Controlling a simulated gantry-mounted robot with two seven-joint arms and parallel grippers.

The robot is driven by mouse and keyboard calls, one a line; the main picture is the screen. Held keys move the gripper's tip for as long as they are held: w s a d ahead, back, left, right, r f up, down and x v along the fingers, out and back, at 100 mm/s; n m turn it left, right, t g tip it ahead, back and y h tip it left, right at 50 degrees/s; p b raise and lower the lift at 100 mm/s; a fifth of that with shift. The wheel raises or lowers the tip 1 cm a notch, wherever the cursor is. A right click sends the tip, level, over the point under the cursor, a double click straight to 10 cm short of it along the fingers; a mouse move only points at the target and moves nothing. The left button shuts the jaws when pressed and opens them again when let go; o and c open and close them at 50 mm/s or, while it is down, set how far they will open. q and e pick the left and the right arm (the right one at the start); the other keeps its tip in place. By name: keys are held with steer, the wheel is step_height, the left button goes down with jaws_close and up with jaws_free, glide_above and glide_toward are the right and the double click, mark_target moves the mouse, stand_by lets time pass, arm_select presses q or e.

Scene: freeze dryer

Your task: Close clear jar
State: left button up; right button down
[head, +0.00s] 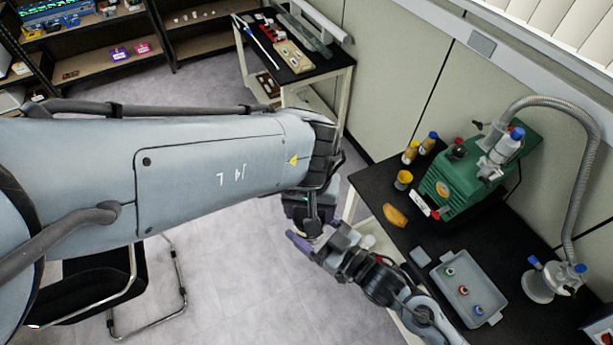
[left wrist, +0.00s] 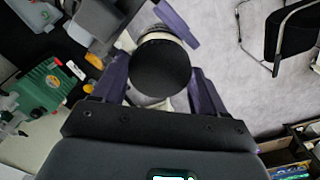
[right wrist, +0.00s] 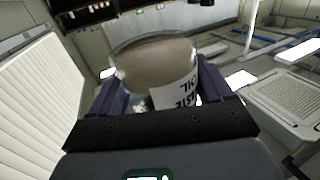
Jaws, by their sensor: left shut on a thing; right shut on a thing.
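The clear jar (right wrist: 150,62), with a white printed label (right wrist: 176,95) and beige contents, sits between the purple fingers of my right gripper (right wrist: 160,88), which is shut on it. In the left wrist view, my left gripper (left wrist: 160,78) is shut on a round black lid (left wrist: 162,70). A pale rim shows just past the lid's edge, and a purple finger of my right gripper shows beyond it. The lid is close to the jar; I cannot tell whether it is seated. In the head view, both grippers meet near the centre, and my left arm hides most of the jar.
The black bench (head: 372,183) at right holds a green pump (head: 465,180), a grey tray (head: 487,318) with several small vials, yellow bottles (head: 411,152) and a hose-connected flask (head: 552,281). A chair (head: 90,285) stands at lower left. A trolley (head: 322,70) stands behind. Open floor lies below my grippers.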

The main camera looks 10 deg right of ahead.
arm_select(q)
steer(key=o, duration=1.2)
steer(key=shift+c, duration=0.2)
steer(key=shift+r, duration=0.15)
steer(key=shift+r, duration=2.15)
steer(key=shift+c, duration=0.3)
